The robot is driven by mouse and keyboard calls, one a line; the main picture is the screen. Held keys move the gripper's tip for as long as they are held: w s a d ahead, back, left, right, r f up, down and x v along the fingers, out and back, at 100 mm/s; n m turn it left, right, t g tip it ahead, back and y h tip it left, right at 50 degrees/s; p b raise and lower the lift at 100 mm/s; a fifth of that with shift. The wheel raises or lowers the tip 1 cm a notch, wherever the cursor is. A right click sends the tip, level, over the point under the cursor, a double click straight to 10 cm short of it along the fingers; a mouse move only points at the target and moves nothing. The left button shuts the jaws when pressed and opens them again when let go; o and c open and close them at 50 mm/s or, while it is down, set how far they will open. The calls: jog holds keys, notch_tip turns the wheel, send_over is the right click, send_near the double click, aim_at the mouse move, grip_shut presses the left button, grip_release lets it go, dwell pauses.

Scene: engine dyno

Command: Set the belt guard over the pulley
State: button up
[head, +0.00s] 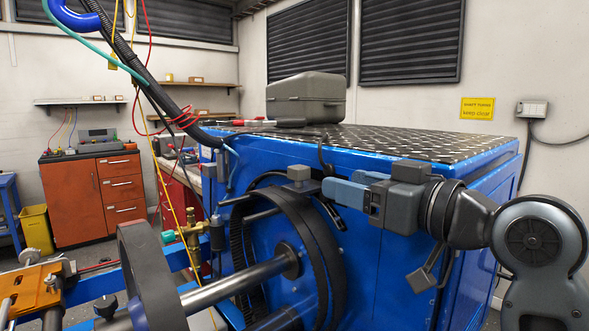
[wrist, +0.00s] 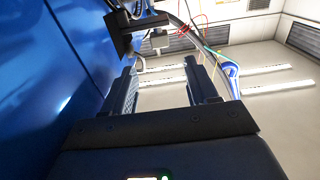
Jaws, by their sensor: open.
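The pulley (head: 288,262) is a large dark wheel on a steel shaft at the front of the blue machine. A black curved band, seemingly the belt guard (head: 322,250), arches over its upper and right side; I cannot tell clearly where guard and pulley part. A small grey block (head: 298,174) is at the top of the arch. My gripper (head: 326,188) points left, its fingertips just right of the block. In the wrist view my gripper (wrist: 161,66) is open, with nothing between the fingers. A dark block on a stem (wrist: 140,32) shows beyond the left finger.
The blue machine cabinet (head: 440,170) stands close behind my gripper, a grey case (head: 306,98) on its checkered top. The steel shaft (head: 235,285) and a dark wheel (head: 145,275) are at front left. Hoses and cables (head: 150,85) hang at left.

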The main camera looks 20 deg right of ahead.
aim_at(305, 172)
jog(key=p+x, duration=0.1)
jog(key=x, duration=1.1)
jog(key=shift+c, duration=0.3)
grip_shut()
